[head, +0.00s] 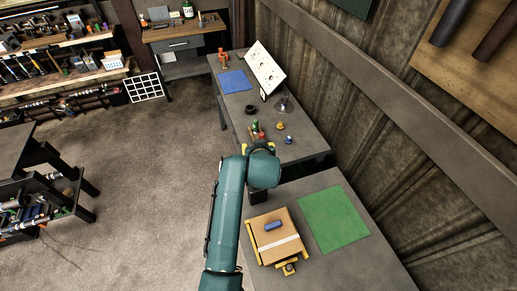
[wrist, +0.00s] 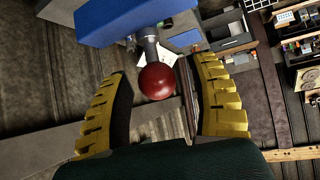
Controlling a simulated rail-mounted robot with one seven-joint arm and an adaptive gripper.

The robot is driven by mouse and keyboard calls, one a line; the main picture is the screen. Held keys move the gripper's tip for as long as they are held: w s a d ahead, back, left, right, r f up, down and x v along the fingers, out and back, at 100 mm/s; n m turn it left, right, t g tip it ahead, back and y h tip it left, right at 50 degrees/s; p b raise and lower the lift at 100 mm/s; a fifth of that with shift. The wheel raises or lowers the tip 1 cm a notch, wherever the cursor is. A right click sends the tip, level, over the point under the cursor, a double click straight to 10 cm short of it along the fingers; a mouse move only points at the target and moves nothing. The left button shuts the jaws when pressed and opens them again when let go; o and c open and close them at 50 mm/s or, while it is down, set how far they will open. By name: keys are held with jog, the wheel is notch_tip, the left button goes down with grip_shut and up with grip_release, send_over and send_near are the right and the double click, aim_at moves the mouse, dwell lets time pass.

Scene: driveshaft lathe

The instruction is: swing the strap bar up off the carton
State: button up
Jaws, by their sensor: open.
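The carton (head: 271,228) is a brown box on the near grey table in the head view. A pale strip (head: 279,246) runs across its top, and a short blue piece (head: 274,225) lies above the strip. Yellow parts stand along its left and near sides; I cannot tell which part is the strap bar. My gripper (head: 258,149) is over the far bench, well away from the carton. In the wrist view my gripper (wrist: 158,66) is open. A red ball (wrist: 157,81) on a metal stem under a blue block (wrist: 135,20) shows between the yellow fingers; touch is unclear.
A green mat (head: 334,219) lies right of the carton. The far bench holds a blue mat (head: 235,81), a white panel (head: 265,67), a black ring (head: 250,109) and small parts near my gripper. A wall closes off the right; open floor lies left.

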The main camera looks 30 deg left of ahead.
jog(key=v, duration=1.1)
jog(key=shift+r, duration=0.35)
jog(key=shift+s+d, duration=0.1)
jog(key=shift+d, duration=0.05)
jog(key=d+r+m+t+h+p, duration=0.35)
jog(key=d+r+t, duration=0.25)
jog(key=d+r, duration=1.2)
jog(key=s+d+r+m+t+h, duration=0.1)
jog(key=s+d+r+t, duration=0.2)
jog(key=s+r, duration=0.3)
jog(key=s+d+r+m+t+h, duration=0.1)
jog(key=s+d+r+m+t, duration=0.1)
jog(key=s+d+r+t, duration=0.2)
jog(key=s+r+p, duration=0.1)
jog(key=s+r, duration=0.2)
jog(key=r, duration=0.3)
jog(key=shift+r+h, duration=0.3)
jog(key=shift+h, duration=0.05)
jog(key=shift+a, duration=0.1)
